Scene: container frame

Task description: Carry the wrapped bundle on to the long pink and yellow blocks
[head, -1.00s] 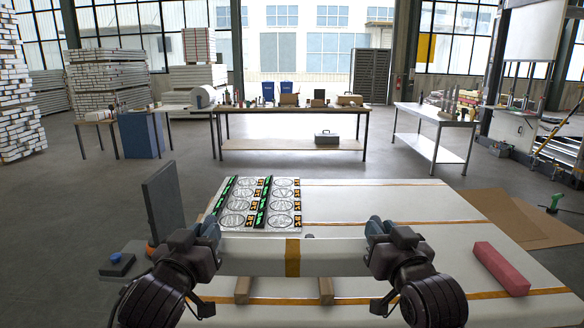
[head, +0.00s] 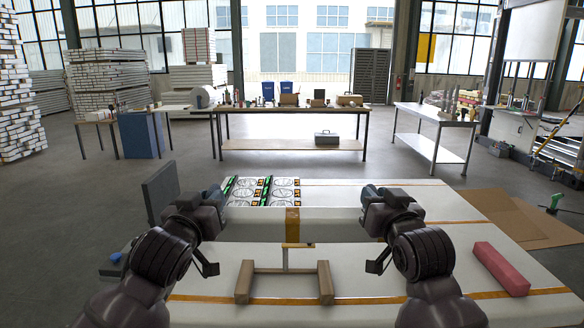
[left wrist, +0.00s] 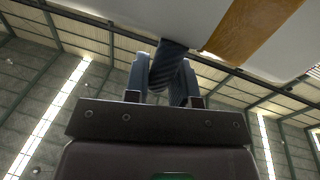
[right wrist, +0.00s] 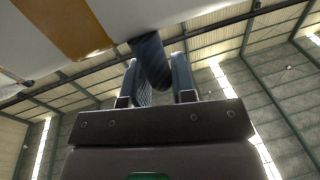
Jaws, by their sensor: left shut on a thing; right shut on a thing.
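The wrapped bundle (head: 258,224), long and white with an orange band round its middle, hangs level between my two grippers over the white table. My left gripper (head: 214,197) is shut at its left end. My right gripper (head: 372,196) is shut at its right end. The left wrist view shows the bundle (left wrist: 160,18) above the fingers, which close on a dark ribbed grip (left wrist: 168,66). The right wrist view shows a similar dark grip (right wrist: 151,62) between the fingers. A long pink block (head: 500,269) lies apart at the table's right. I cannot make out a long yellow block.
Two wooden blocks (head: 244,282) joined by a crossbar stand on the table (head: 420,285) in front of the bundle. A printed panel (head: 246,190) lies behind it, partly hidden. A dark upright screen (head: 160,192) stands at left. The table's back right is clear.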

